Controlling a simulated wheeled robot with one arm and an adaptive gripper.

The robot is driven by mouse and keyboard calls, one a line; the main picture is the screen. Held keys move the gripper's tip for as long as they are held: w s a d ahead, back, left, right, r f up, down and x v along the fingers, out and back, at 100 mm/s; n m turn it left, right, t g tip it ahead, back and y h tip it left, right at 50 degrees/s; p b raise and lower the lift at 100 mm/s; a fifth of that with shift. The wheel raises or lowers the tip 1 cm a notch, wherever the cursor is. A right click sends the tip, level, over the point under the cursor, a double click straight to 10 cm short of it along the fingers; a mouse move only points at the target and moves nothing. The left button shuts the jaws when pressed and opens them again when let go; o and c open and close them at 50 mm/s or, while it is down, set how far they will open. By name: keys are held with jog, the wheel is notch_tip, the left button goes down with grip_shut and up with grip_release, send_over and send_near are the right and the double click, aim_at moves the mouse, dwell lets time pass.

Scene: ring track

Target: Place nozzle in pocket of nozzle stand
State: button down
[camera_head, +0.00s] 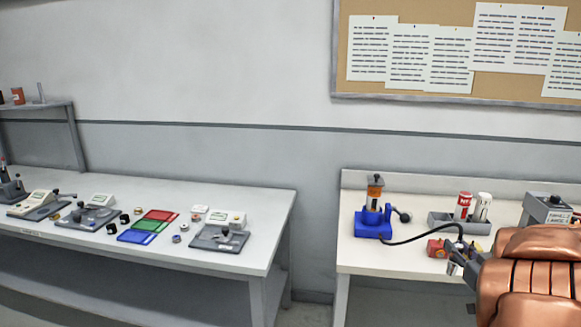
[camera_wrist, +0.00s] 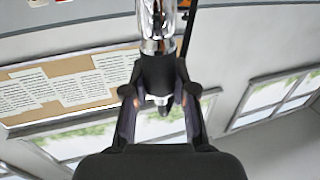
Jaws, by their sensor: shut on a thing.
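My gripper (camera_wrist: 160,98) is shut on the nozzle, whose shiny chrome part (camera_wrist: 158,28) stretches away past the fingers in the wrist view. A dark hose or rod (camera_wrist: 188,36) runs beside it. In the head view my copper-coloured arm hides most of the gripper and nozzle at the lower right, with only small grey parts showing past it. A blue device (camera_head: 373,224) with an orange cylinder stands on the right table, and a black hose (camera_head: 425,236) loops from it towards my arm. I cannot make out a nozzle stand pocket; my arm may cover it.
A left table (camera_head: 262,208) bears scales and coloured trays. A gap lies between the tables.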

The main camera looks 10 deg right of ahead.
jog(key=w+a+r+p, duration=0.2)
jog(key=w+a+r, duration=0.2)
jog(key=w+a, duration=1)
jog(key=w+a+r+p, duration=0.1)
jog(key=w+a, duration=0.3)
jog(key=a, duration=0.5)
jog(key=w+a+r+y, duration=0.1)
jog(key=w+a, duration=0.3)
jog(key=a, duration=0.6)
jog(key=shift+w+n+p, duration=0.15)
jog(key=shift+n+p, duration=0.2)
jog(key=shift+n, duration=0.05)
